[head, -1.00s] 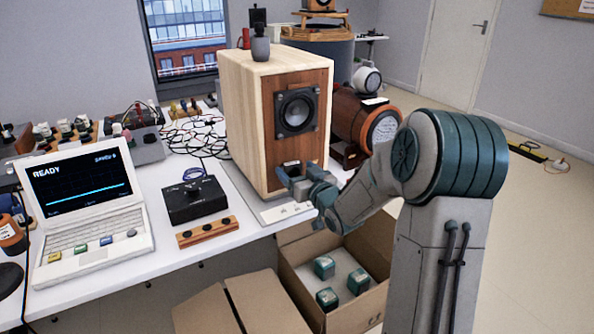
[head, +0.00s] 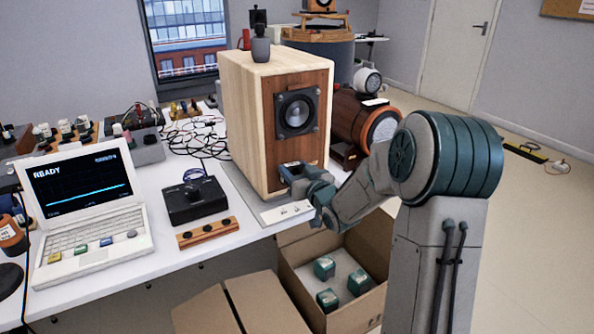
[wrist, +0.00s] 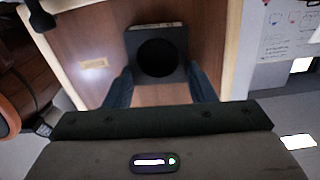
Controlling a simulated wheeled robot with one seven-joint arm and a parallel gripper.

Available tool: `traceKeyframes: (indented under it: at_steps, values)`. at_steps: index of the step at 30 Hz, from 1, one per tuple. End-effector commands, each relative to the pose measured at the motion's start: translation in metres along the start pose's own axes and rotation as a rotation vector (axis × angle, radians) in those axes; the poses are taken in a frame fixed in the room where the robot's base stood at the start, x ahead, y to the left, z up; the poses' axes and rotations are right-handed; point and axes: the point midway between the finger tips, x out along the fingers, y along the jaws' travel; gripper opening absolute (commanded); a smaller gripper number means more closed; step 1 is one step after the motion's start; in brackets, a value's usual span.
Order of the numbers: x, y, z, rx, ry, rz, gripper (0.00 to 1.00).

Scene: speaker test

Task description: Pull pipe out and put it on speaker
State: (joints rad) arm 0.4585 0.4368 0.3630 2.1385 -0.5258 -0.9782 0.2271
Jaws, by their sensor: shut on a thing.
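The wooden speaker (head: 250,115) stands upright on the white bench, with a pale cabinet, a brown front and a round driver near the top. My gripper (head: 290,171) is at the lower part of its front. In the wrist view, the pipe (wrist: 158,53) shows as a dark square flange with a round black opening. My two blue fingers (wrist: 161,88) are on either side of it, shut on it. In the head view the pipe is mostly hidden by my gripper. How far it sits in the speaker I cannot tell.
A dark grey object (head: 261,46) stands on the speaker top, near its back; the front of the top is clear. An open carton (head: 335,308) with several green-grey blocks is below the bench edge. A black box (head: 195,200) and a laptop (head: 85,225) are at left.

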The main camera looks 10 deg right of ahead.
Motion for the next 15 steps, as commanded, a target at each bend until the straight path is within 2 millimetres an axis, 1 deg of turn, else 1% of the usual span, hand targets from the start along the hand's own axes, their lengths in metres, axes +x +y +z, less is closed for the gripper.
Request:
traceKeyframes:
  at_steps: [7, 15]
  values:
    - [-0.002, 0.001, 0.0, 0.0, 0.0, 0.001, 0.25]
    - [-0.012, 0.001, 0.0, -0.001, -0.001, 0.003, 0.25]
